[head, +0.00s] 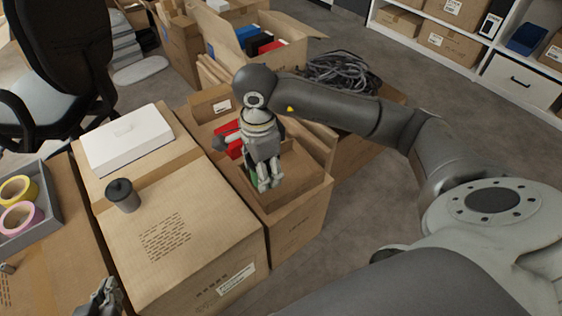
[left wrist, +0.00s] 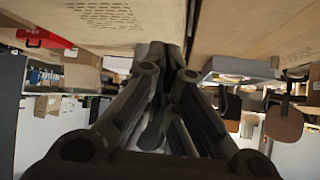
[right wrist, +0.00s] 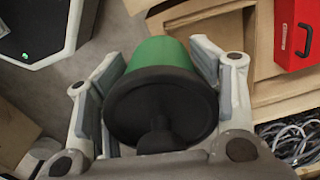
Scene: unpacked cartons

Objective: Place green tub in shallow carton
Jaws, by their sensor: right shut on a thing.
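The green tub (right wrist: 163,54) has a black lid, seen close up in the right wrist view between the two fingers of my right gripper (right wrist: 155,75). In the head view my right gripper (head: 266,184) points down over an open carton (head: 297,218), shut on the tub. Only slivers of green show there between the fingers. I cannot tell whether the tub touches the carton floor. My left gripper (head: 104,292) is low at the bottom left of the head view, beside the closed carton; in the left wrist view its fingers (left wrist: 165,55) are together and empty.
A red case (right wrist: 297,35) lies beyond the open carton. A closed carton (head: 170,225) with a dark cup (head: 122,196) and a white box (head: 127,138) stand to the left. Cables (head: 340,73) fill a carton behind. Free floor (head: 370,200) lies right.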

